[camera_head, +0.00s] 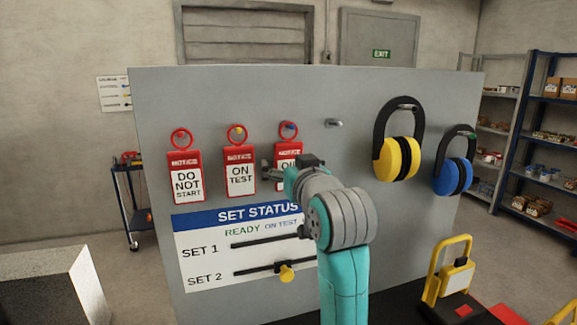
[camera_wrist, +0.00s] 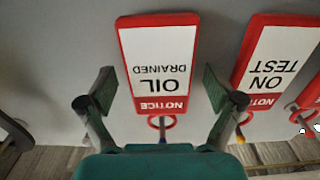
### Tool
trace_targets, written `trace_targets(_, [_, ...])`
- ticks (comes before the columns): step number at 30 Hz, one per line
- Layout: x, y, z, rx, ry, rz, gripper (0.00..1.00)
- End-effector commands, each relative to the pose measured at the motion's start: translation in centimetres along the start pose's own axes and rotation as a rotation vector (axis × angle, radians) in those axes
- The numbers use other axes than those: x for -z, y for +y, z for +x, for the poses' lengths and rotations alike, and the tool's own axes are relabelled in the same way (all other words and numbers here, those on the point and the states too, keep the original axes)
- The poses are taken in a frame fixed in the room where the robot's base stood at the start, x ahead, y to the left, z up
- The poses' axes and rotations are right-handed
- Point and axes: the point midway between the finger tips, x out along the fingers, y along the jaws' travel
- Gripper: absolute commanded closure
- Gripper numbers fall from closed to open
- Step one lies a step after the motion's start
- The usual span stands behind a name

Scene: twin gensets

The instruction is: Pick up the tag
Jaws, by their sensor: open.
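Three red-and-white notice tags hang by red rings on a grey board. The left tag reads "DO NOT START" (camera_head: 186,182). The middle tag reads "ON TEST" (camera_head: 239,174) and shows at right in the wrist view (camera_wrist: 272,58). The third tag, "OIL DRAINED" (camera_head: 288,151), is partly hidden by my gripper (camera_head: 277,174) in the head view. In the wrist view this tag (camera_wrist: 160,68) appears upside down between the spread fingers of my gripper (camera_wrist: 158,88). My gripper is open, with visible space between each finger and the tag.
An empty-looking peg (camera_head: 334,122) is right of the tags. Yellow earmuffs (camera_head: 397,158) and blue earmuffs (camera_head: 453,176) hang further right. A SET STATUS panel (camera_head: 207,246) with slider bars and a yellow knob (camera_head: 286,273) sits below the tags.

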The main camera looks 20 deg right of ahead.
Motion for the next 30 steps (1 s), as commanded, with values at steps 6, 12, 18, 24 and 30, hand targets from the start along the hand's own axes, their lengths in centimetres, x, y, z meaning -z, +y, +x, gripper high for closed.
trace_targets(6, [0.0, 0.0, 0.0, 0.0, 0.0, 0.0, 0.56])
trace_targets(12, [0.0, 0.0, 0.0, 0.0, 0.0, 0.0, 0.68])
trace_targets(18, [0.1, 0.0, 0.0, 0.0, 0.0, 0.0, 0.68])
trace_targets(24, [0.5, 0.0, 0.3, 0.0, 0.001, 0.0, 0.68])
trace_targets(30, [1.1, 0.0, 0.9, 0.0, 0.001, 0.0, 0.68])
